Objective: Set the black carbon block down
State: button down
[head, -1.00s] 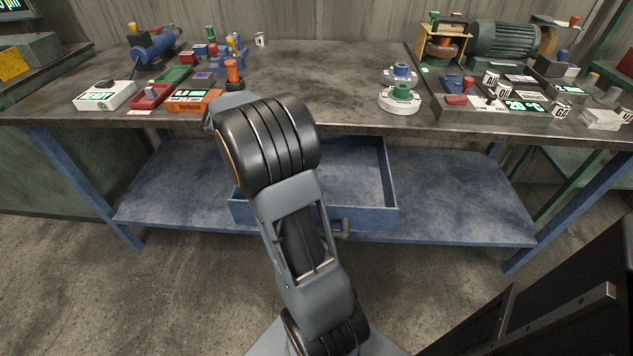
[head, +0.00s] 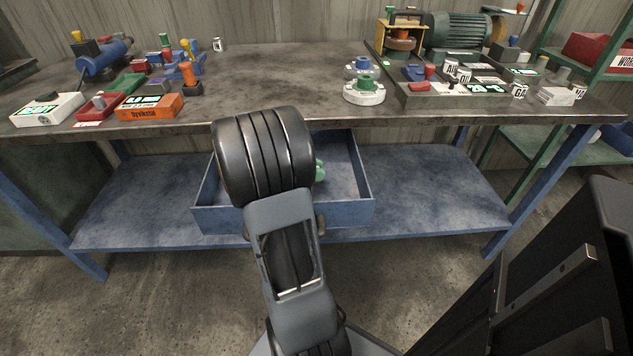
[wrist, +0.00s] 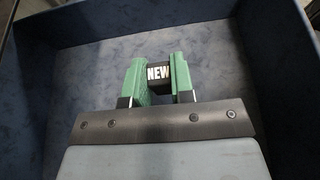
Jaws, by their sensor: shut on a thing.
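The black carbon block (wrist: 158,73) is a small dark block with a white "NEW" label. In the wrist view it sits between the green fingers of my gripper (wrist: 158,80), which is shut on it. The gripper is inside or just over the open blue drawer (wrist: 75,14); I cannot tell whether the block touches the drawer floor. In the head view my arm hides the block, and only a green bit of my gripper (head: 319,170) shows over the drawer (head: 345,214).
The drawer's walls stand around my gripper, and its visible floor is bare. The workbench top (head: 270,85) lies above the drawer. It holds an orange device (head: 150,108), a white round base with a green knob (head: 365,92) and a green motor (head: 455,35).

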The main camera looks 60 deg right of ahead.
jog(key=shift+s+d+f+b, duration=0.15)
jog(key=shift+f+b, duration=0.4)
jog(key=shift+f, duration=1.25)
jog(key=shift+f, duration=0.15)
jog(key=c, duration=1)
grip_release()
jog(key=shift+r, duration=0.25)
jog(key=p+v, duration=0.3)
jog(key=v, duration=0.9)
jog(key=shift+p, duration=0.3)
